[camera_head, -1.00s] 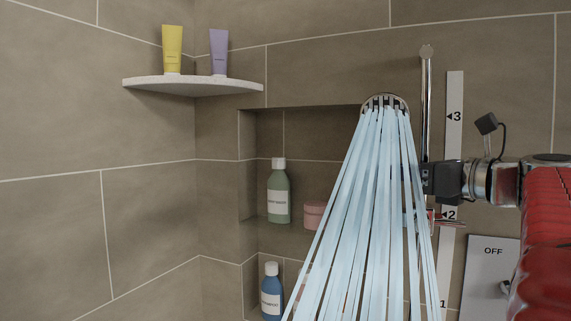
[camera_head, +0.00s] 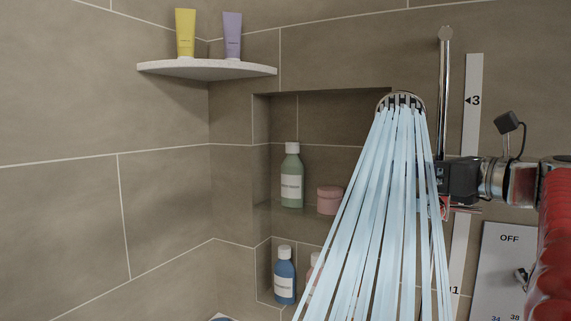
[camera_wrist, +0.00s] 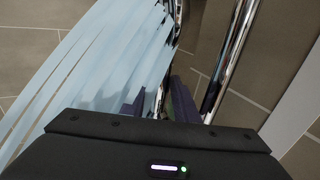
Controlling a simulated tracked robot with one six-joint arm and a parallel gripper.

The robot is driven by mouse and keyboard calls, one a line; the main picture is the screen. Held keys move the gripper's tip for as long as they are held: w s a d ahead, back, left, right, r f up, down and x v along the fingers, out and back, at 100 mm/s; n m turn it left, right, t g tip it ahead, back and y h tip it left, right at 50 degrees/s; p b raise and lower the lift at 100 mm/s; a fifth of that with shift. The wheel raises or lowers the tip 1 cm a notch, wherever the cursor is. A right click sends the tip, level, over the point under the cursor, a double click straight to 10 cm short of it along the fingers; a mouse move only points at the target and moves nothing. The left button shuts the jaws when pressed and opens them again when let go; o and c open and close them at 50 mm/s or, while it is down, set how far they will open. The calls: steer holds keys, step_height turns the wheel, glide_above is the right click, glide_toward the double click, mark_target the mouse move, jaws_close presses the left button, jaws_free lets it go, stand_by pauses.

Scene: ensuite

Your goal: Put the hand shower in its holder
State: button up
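The hand shower (camera_head: 400,103) shows its chrome head in the head view, with pale blue water streaming down from it. In the wrist view its chrome handle (camera_wrist: 160,98) runs between the two dark fingers of my gripper (camera_wrist: 160,107), which are closed around it. In the head view my gripper (camera_head: 447,181) is left of the red arm, in front of the chrome wall rail (camera_head: 444,90). A small chrome and red part (camera_head: 462,209) beside the rail is partly hidden behind my gripper; I cannot tell whether it is the holder. The water hides the handle's lower part.
A corner shelf (camera_head: 208,70) carries a yellow tube (camera_head: 186,34) and a purple tube (camera_head: 232,36). Left of the spray, a wall niche holds a green bottle (camera_head: 291,178), a pink jar (camera_head: 329,200) and a blue bottle (camera_head: 284,277). A numbered strip (camera_head: 472,105) and an OFF panel (camera_head: 505,265) are at right.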

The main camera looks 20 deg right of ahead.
steer(key=o, duration=0.4)
steer(key=shift+f, duration=0.1)
steer(key=shift+s+d, duration=0.1)
steer(key=shift+s, duration=0.05)
steer(key=shift+s+d, duration=0.4)
steer(key=shift+s, duration=1.8)
steer(key=shift+s+d, duration=0.4)
steer(key=shift+s, duration=1.85)
steer(key=shift+s+d, duration=0.4)
steer(key=shift+s, duration=1.8)
steer(key=shift+w, duration=0.1)
